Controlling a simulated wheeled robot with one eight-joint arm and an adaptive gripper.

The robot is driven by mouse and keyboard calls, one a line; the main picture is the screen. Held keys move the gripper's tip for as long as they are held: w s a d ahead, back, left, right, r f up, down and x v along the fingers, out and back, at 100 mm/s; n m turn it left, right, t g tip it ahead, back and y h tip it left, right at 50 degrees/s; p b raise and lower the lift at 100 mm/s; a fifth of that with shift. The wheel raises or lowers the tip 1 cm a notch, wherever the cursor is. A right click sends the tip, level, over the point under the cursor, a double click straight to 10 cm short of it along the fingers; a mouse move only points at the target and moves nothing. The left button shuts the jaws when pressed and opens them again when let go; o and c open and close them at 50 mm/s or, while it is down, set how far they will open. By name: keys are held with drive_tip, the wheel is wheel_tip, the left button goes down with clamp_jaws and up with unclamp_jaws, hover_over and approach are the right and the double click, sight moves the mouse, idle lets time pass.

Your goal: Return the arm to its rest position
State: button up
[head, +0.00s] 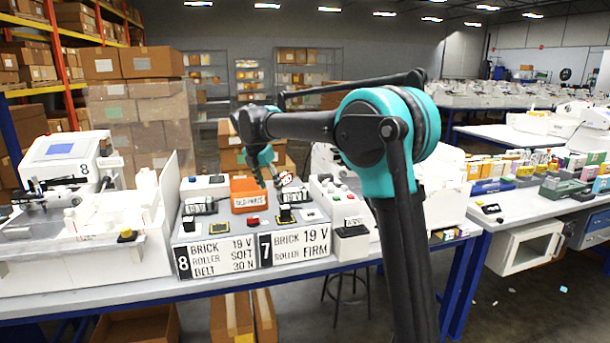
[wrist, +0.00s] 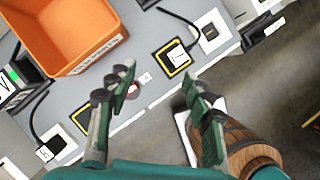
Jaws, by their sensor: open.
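My arm (head: 400,150) rises in front of the bench and bends left at its teal elbow. My gripper (head: 269,180) hangs over the bench's control panels, right of the orange bin. In the wrist view my gripper (wrist: 158,92) is open, its two green and black fingers spread wide. Nothing is between the fingers. Below them show a grey panel, its edge and dark floor. How far the fingertips are above the panel I cannot tell.
The orange bin (head: 248,194) labelled "OLD PARTS" stands on the bench; it also fills the upper left of the wrist view (wrist: 65,40). Label signs (head: 295,246) line the front. A white plotter (head: 70,200) stands left. A brown wood-grained thing (wrist: 255,145) lies beside the right finger.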

drive_tip(key=s+d+f+m, duration=0.4)
drive_tip(key=d+m, duration=0.1)
drive_tip(key=d, duration=0.2)
drive_tip(key=s+d+f+m+y, duration=0.1)
drive_tip(key=s+d+f+m, duration=0.25)
drive_tip(key=d, duration=0.35)
drive_tip(key=s+d+f+m, duration=0.3)
drive_tip(key=s+d+m, duration=0.1)
drive_tip(key=d+m, duration=0.2)
drive_tip(key=s+d+f+m, duration=0.3)
drive_tip(key=s+f+m, duration=0.1)
drive_tip(key=s, duration=0.3)
drive_tip(key=s+d+f+m, duration=0.4)
drive_tip(key=s+f+m, duration=0.1)
drive_tip(key=s, duration=0.2)
drive_tip(key=s+d+f+m+y, duration=0.1)
drive_tip(key=s+d+f+m, duration=0.2)
drive_tip(key=s, duration=0.4)
drive_tip(key=shift+d+f+m, duration=0.3)
drive_tip(key=shift+f+m, duration=0.55)
drive_tip(key=shift+m, duration=0.4)
